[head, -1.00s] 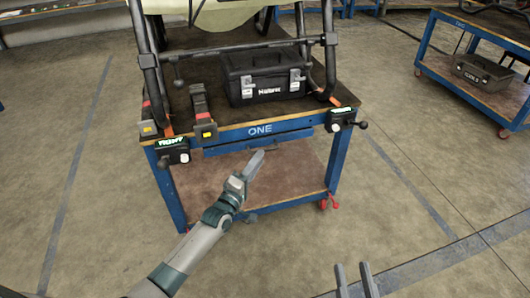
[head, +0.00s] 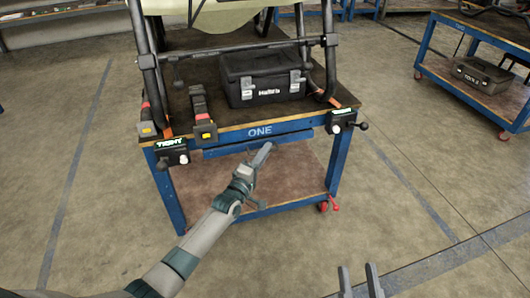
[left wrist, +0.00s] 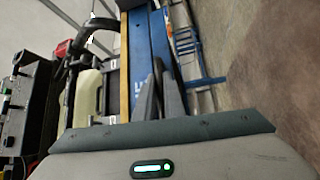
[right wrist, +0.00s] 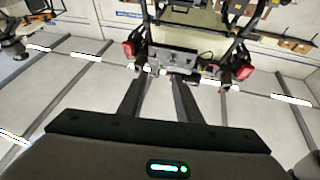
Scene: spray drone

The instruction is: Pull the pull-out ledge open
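The pull-out ledge (head: 230,147) is a blue bar under the front edge of the table marked ONE (head: 260,131). It sits close against the table's front. My left gripper (head: 267,146) is just in front of the ledge's middle, its fingertips overlapping the ledge's lower edge in the head view; contact cannot be told. My right gripper (head: 360,270) is low at the bottom of the head view, away from the table. Its fingers (right wrist: 158,85) are apart and empty.
A black toolbox (head: 264,80) and dark frame legs stand on the tabletop. A lower brown shelf (head: 280,180) lies beneath. Another blue cart (head: 475,85) stands right; the floor between is clear.

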